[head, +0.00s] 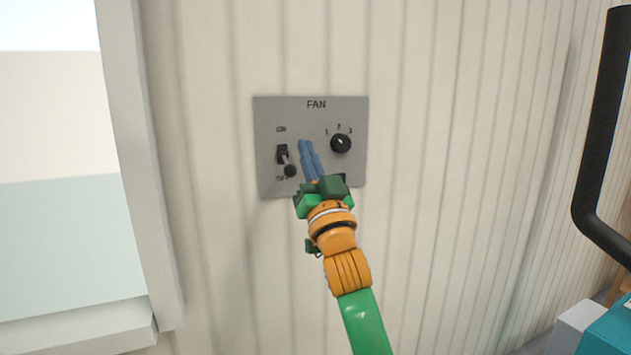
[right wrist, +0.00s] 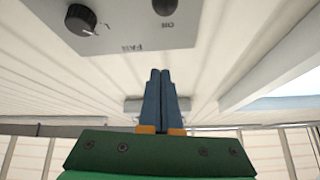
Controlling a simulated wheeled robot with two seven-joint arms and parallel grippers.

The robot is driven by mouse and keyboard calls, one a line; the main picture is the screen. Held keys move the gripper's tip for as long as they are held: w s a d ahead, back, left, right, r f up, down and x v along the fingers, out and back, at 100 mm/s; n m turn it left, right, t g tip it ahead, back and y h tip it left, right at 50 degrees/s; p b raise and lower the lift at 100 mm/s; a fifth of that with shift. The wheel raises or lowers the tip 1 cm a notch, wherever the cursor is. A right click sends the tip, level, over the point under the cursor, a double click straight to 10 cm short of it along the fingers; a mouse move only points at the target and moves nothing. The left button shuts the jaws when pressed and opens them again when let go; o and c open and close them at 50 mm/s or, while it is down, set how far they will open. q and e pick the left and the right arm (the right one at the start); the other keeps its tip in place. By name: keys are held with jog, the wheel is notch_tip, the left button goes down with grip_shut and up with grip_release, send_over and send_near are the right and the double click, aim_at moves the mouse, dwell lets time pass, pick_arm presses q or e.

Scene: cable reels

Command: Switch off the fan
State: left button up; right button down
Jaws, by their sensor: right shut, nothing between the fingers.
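The grey FAN panel (head: 268,111) is on the wall, with a toggle switch (head: 283,155) at its left and a black rotary dial (head: 340,143) at its right. The switch lever, with a black ball tip, slants down toward the lower label. My right gripper (head: 304,143) is shut and empty, its blue fingers in front of the panel between switch and dial. It hides part of the panel's lower edge. In the right wrist view the shut fingers (right wrist: 161,72) show below the upside-down panel (right wrist: 130,38), where the dial (right wrist: 82,18) and part of the switch (right wrist: 165,6) show.
The ribbed white wall (head: 450,200) is bare around the panel. A window frame (head: 135,150) stands at the left. A black bar (head: 598,130) is at the right edge, with a teal object (head: 612,335) below it.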

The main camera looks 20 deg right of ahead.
pick_arm(q)
jog(key=f+b, duration=0.2)
jog(key=f, duration=0.1)
jog(key=f+b, duration=0.1)
jog(key=shift+w+f, duration=0.25)
pick_arm(e)
jog(key=s+f, duration=0.4)
jog(key=f, duration=0.3)
jog(key=shift+a+f, duration=0.15)
jog(key=shift+f, duration=0.05)
jog(key=shift+w, duration=0.1)
